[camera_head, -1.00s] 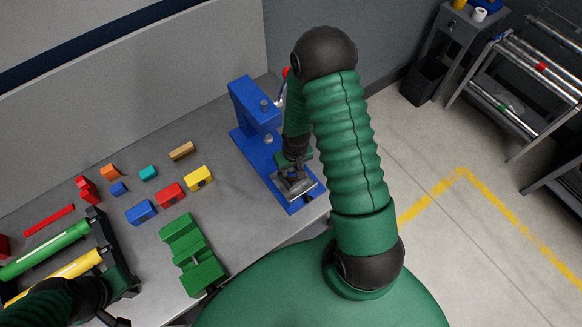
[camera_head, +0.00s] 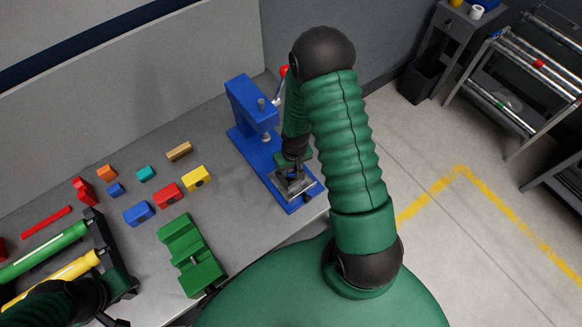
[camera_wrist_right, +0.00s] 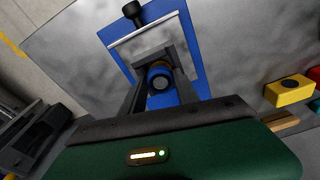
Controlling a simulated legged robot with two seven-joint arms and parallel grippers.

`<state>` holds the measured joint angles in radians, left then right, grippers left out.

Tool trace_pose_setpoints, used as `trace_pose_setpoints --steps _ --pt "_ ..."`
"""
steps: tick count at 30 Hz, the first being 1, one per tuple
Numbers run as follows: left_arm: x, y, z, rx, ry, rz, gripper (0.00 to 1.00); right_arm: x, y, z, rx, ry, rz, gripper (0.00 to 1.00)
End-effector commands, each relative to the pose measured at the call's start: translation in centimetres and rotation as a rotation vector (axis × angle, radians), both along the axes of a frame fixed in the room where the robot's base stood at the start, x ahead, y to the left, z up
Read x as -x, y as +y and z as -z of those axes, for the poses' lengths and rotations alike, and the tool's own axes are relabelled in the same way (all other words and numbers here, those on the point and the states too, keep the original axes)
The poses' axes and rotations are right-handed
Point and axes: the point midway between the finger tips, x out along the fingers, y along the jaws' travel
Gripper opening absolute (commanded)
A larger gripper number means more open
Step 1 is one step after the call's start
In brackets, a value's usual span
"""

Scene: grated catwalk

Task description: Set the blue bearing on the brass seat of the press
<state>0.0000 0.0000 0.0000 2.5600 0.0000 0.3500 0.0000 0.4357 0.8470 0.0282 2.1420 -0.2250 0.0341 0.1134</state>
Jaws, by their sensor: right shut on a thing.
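The blue press (camera_head: 250,108) stands on the bench with its blue base running toward the front edge. My right gripper (camera_head: 293,183) is down over the front part of that base. In the right wrist view its fingers (camera_wrist_right: 160,88) are shut on the blue bearing (camera_wrist_right: 161,84), a blue ring with a dark centre.
Several coloured blocks lie left of the press, including a yellow one (camera_head: 197,179) and a red one (camera_head: 168,195). A green stepped block (camera_head: 192,255) sits near the front edge. The press lever has a red knob (camera_head: 285,71). Green (camera_head: 45,249) and yellow rollers lie at the left.

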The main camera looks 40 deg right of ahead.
Motion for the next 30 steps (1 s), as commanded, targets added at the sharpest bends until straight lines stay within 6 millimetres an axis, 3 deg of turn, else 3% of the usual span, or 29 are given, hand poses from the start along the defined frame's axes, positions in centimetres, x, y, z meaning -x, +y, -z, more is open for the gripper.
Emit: trace_pose_setpoints --steps 9,14,15,20,27,30 --pt "0.0 0.0 1.2 0.0 0.0 0.0 0.36 0.0 0.0 1.4 0.0 -0.001 0.0 0.0" --pt "0.0 0.0 1.0 0.0 0.0 0.0 0.36 0.0 0.0 1.3 0.0 -0.001 0.0 0.0" --pt "0.0 0.0 1.0 0.0 0.0 0.0 0.36 0.0 0.0 1.3 0.0 0.0 0.0 0.41" --pt "0.0 0.0 1.0 0.0 0.0 0.0 0.36 0.0 0.0 1.3 0.0 0.0 0.0 0.62" --pt "0.0 0.0 1.0 0.0 0.0 0.0 0.36 0.0 0.0 1.3 0.0 0.0 0.0 0.64" --pt "0.0 0.0 1.0 0.0 0.0 0.0 0.36 0.0 0.0 1.3 0.0 0.0 0.0 0.77"
